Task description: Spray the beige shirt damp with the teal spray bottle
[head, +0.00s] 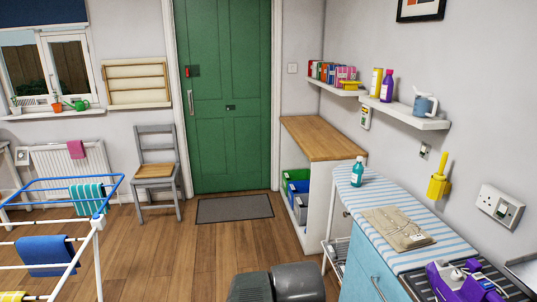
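The teal spray bottle (357,172) stands upright at the far end of a blue-and-white striped top (345,192), near the wooden counter. The beige shirt (398,228) lies folded flat on the same striped top, nearer to me than the bottle and apart from it. Thin pale lines cross the shirt; I cannot tell what they are. A dark grey part of my own arm shows at the bottom centre. My gripper is not visible in the head view.
A wooden counter (322,138) lies beyond. Wall shelves (408,116) hang above at right. A drying rack (92,228) with towels stands left, a chair (155,170) behind. The middle floor is clear.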

